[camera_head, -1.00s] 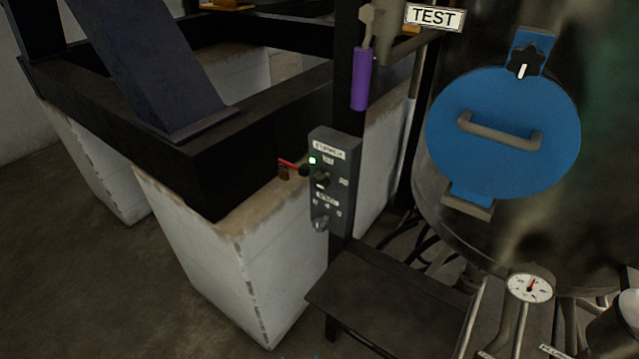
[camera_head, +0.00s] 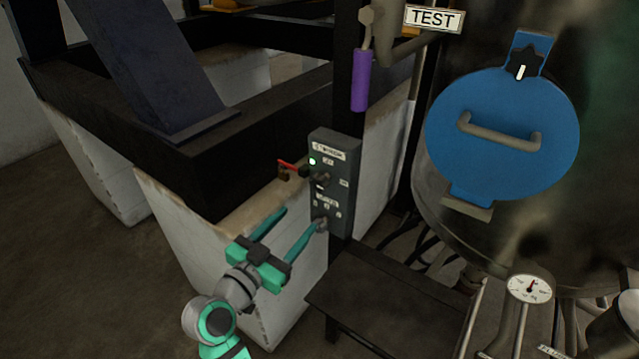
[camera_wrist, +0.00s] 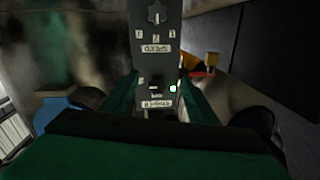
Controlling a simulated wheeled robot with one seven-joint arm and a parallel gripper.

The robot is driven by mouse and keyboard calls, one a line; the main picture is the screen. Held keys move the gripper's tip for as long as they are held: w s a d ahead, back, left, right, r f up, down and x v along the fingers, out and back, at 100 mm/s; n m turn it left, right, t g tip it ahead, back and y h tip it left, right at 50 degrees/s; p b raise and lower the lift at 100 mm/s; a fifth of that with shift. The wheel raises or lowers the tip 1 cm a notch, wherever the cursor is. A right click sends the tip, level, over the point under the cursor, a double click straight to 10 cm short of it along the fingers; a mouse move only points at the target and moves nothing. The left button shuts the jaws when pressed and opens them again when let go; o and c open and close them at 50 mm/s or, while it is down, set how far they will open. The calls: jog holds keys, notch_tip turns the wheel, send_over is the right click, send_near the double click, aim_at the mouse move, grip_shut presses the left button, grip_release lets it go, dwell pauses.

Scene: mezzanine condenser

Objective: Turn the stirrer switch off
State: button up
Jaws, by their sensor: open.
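The stirrer switch is a dark knob (camera_head: 322,178) on the upper half of a grey control box (camera_head: 333,205) fixed to a black post. A green lamp (camera_head: 312,161) glows beside it, under a white label. A second, lower knob (camera_head: 321,223) sits near the box's bottom. My gripper (camera_head: 294,217) is open and empty, low and left of the box, its teal fingers spread and pointing toward it. In the wrist view the box (camera_wrist: 155,62) appears upside down between the fingers, with the stirrer knob (camera_wrist: 154,83) and lit lamp near the middle. Contact with the box cannot be told.
A red-handled valve (camera_head: 289,166) sits just left of the box. A purple-handled lever (camera_head: 360,80) hangs above. A vessel with a blue hatch (camera_head: 500,165) stands right, and a dark step (camera_head: 385,300) lies below.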

jog(key=m+h, duration=0.2)
send_near(317, 185)
jog(key=shift+g, duration=0.3)
jog(key=x, duration=0.9)
jog(key=shift+a+r, duration=0.1)
jog(key=shift+r, duration=0.15)
jog(key=shift+w+d, duration=0.25)
jog(key=shift+w, duration=0.35)
jog(key=shift+w+d, duration=0.15)
jog(key=shift+d, duration=0.25)
jog(key=shift+a, duration=0.15)
jog(key=c, duration=1.1)
